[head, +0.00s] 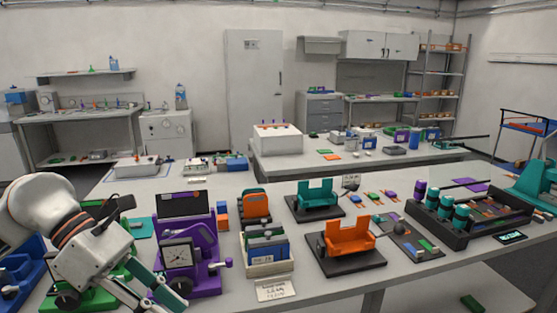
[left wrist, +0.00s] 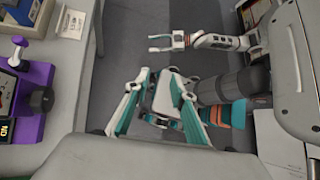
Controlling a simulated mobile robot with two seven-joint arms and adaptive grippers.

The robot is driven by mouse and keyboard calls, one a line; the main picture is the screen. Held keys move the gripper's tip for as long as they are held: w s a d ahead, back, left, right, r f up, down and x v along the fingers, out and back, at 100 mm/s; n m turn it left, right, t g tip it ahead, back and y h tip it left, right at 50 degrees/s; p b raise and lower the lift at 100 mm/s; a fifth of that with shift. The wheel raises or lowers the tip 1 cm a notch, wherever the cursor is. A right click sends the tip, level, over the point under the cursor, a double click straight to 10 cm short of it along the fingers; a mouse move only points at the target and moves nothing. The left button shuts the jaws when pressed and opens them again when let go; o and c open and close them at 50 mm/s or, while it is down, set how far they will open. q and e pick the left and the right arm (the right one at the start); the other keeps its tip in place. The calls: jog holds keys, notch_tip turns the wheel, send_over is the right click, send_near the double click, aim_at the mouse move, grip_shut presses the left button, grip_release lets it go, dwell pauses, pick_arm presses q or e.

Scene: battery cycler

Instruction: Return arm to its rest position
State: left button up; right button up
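My left arm (head: 68,220) comes in from the left in the head view, white with a dark and orange band. Its gripper (head: 160,287) hangs near the bottom edge, in front of a purple device with a dial (head: 180,255). In the left wrist view the left gripper (left wrist: 164,84) has its two white and teal fingers spread with nothing held between them. Farther off in that view, an arm that appears to be my right one ends in a gripper (left wrist: 152,43) with its fingers apart and empty. The right gripper does not show in the head view.
The front bench (head: 345,288) carries a green device (head: 95,298), a card box (head: 268,262), orange (head: 348,238) and teal (head: 318,195) fixtures, and a black tray (head: 480,225). In the left wrist view, the bench edge (left wrist: 85,60) lies left of the fingers, with open floor beyond.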

pick_arm(q)
jog(key=d+r+n+t+h, duration=0.1)
jog(key=d+r+n+h, duration=0.1)
jog(key=d+n+h, duration=0.8)
jog(key=w+a+f+n+t+y, duration=0.35)
jog(key=w+f+n+t, duration=0.55)
jog(key=n+t, duration=0.85)
jog(key=s+a+f+n+y, duration=0.1)
jog(key=a+f+n+y, duration=0.25)
jog(key=f+n, duration=0.35)
jog(key=a+f+n+y, duration=0.2)
jog(key=f+n+y, duration=0.35)
jog(key=f, duration=0.35)
jog(key=s+a+f+n+g+y, duration=0.1)
jog(key=s+f+n+g+y, duration=0.1)
jog(key=s+f, duration=0.5)
jog(key=s+a+f+n+g+y, duration=0.2)
jog(key=s+f+n+g, duration=0.2)
jog(key=s+f, duration=0.3)
notch_tip(320, 180, down, 5)
jog(key=shift+a+n, duration=0.25)
jog(key=shift+n, duration=0.45)
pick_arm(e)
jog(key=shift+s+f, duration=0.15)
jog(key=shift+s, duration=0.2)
pick_arm(q)
jog(key=shift+w, duration=0.1)
